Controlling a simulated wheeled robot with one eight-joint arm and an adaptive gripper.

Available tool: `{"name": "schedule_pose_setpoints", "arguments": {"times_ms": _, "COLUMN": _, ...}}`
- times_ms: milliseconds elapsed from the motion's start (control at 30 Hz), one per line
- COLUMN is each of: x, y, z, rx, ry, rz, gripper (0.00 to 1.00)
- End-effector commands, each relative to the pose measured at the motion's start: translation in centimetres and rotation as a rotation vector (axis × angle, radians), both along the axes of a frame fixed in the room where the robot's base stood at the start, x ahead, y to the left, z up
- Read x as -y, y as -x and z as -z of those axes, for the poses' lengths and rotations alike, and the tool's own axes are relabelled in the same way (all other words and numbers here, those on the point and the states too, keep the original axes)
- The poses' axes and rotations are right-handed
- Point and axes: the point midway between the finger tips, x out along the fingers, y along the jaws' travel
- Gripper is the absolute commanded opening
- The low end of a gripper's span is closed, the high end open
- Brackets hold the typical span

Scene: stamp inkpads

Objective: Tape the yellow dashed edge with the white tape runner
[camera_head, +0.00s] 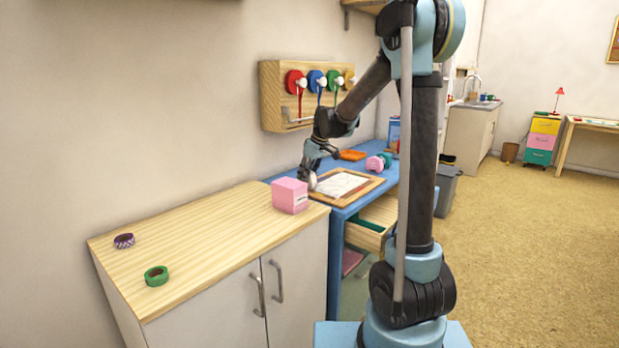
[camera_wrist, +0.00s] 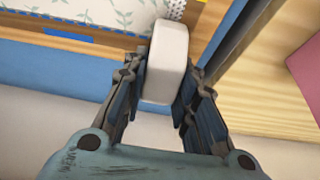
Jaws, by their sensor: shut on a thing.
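My gripper (camera_wrist: 158,92) is shut on the white tape runner (camera_wrist: 166,58), a pale rounded block between its fingers in the wrist view. In the head view my gripper (camera_head: 311,174) is at the left end of the wooden tray (camera_head: 325,194). A leaf-patterned white sheet (camera_wrist: 80,12) lies in the tray, seen in the wrist view; it also shows in the head view (camera_head: 342,184). A blue dashed edge (camera_wrist: 82,38) runs along one side. A small yellow mark (camera_wrist: 199,14) shows beside the runner's far end. The runner's contact with the sheet cannot be told.
A pink box (camera_head: 290,194) stands on the wooden cabinet top (camera_head: 200,235) beside the blue table (camera_head: 350,211). Purple (camera_head: 124,240) and green (camera_head: 156,276) tape rolls lie on the cabinet. Coloured tape dispensers (camera_head: 317,80) hang on the wall above. A drawer (camera_head: 370,231) stands open.

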Motion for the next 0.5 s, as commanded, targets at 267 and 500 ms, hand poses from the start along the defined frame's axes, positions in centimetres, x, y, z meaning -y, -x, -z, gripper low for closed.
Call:
{"name": "schedule_pose_setpoints", "arguments": {"times_ms": 267, "x": -0.1, "y": -0.1, "z": 0.0, "rx": 0.000, "ry": 0.000, "rz": 0.000, "gripper": 0.07}}
{"name": "schedule_pose_setpoints", "arguments": {"times_ms": 500, "x": -0.1, "y": -0.1, "z": -1.2, "rx": 0.000, "ry": 0.000, "rz": 0.000, "gripper": 0.07}}
